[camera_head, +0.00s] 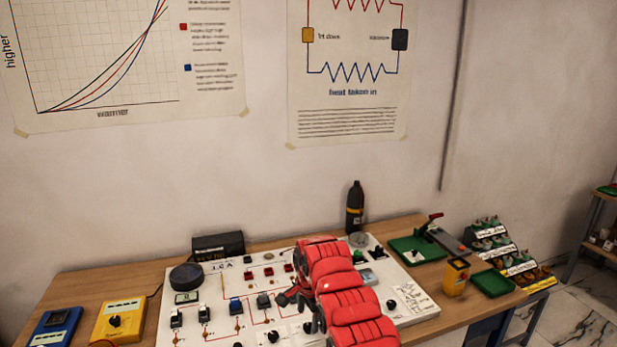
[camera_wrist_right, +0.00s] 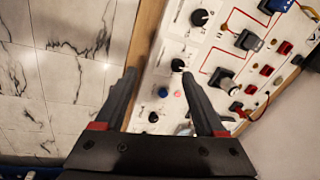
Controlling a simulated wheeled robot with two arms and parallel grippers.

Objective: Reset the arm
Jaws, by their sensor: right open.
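My right arm (camera_head: 345,290), with red covers, reaches over the white gauge panel (camera_head: 215,285) on the bench. My right gripper (camera_head: 287,298) is over the middle of the panel, partly hidden by the arm. In the right wrist view my right gripper (camera_wrist_right: 159,73) is open, with nothing between its fingers. Beyond the fingers are the panel's front edge, black knobs (camera_wrist_right: 178,65) and a small red button (camera_wrist_right: 178,94). My left gripper is not in view.
A yellow meter (camera_head: 120,318) and a blue meter (camera_head: 55,325) stand at the left of the wooden bench (camera_head: 85,285). A dark bottle (camera_head: 355,208) stands behind the panel. A green tray (camera_head: 492,283) and a yellow box (camera_head: 456,278) are at right. Tiled floor (camera_wrist_right: 60,80) lies beside the bench.

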